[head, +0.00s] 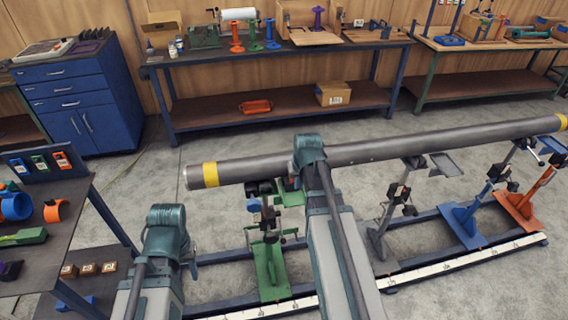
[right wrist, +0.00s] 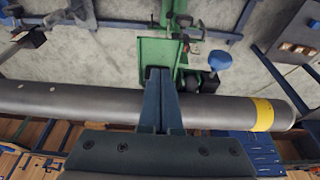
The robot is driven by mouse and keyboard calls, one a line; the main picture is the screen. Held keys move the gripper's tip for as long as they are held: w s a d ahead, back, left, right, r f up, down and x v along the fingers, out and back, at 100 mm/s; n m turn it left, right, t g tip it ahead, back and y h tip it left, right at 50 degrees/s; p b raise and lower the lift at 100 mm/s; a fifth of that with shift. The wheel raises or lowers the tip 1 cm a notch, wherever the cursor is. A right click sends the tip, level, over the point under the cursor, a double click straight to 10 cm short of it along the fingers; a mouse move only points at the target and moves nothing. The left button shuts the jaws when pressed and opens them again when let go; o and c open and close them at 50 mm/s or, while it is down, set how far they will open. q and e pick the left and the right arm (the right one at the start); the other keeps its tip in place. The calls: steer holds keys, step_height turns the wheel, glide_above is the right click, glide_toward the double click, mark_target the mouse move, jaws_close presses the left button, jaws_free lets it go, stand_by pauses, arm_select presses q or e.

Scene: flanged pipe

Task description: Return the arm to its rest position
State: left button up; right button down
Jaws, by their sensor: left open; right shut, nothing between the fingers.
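My right arm (head: 325,215) reaches forward in the head view, its bent joint overlapping the long grey pipe (head: 430,146). My right gripper (right wrist: 158,72) shows in the right wrist view with its two blue-grey fingers together and nothing between them. The fingers cross in front of the pipe (right wrist: 80,108); whether they touch it I cannot tell. Their tips overlap the green stand (right wrist: 158,52). In the head view this gripper is hidden. My left arm (head: 165,235) is at the lower left, bent, and I cannot make out its gripper. The pipe has yellow bands near both ends.
A green stand (head: 270,265), a blue stand (head: 465,222) and an orange stand (head: 522,205) stand along a floor rail with a white scale (head: 460,260). A dark side table (head: 60,190) is at the left. A workbench (head: 260,115) and blue cabinet (head: 80,100) are behind, with clear floor before them.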

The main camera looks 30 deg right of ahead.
steer(key=shift+a, duration=0.1)
steer(key=s+a+f+n+g+b, duration=0.1)
steer(key=s+a+n, duration=0.1)
steer(key=s+a, duration=0.3)
steer(key=s+a+f+n+g+b, duration=0.1)
steer(key=s+a, duration=0.4)
steer(key=a, duration=0.9)
steer(key=s+a+f+n+g+b, duration=0.1)
steer(key=s+a+f+n, duration=0.1)
steer(key=a, duration=0.7)
steer(key=s+n, duration=0.1)
steer(key=s, duration=0.1)
steer(key=shift+s+a+f+n+g+h, duration=0.2)
steer(key=shift+s+a+n+g+h, duration=0.1)
steer(key=shift+s+a, duration=0.1)
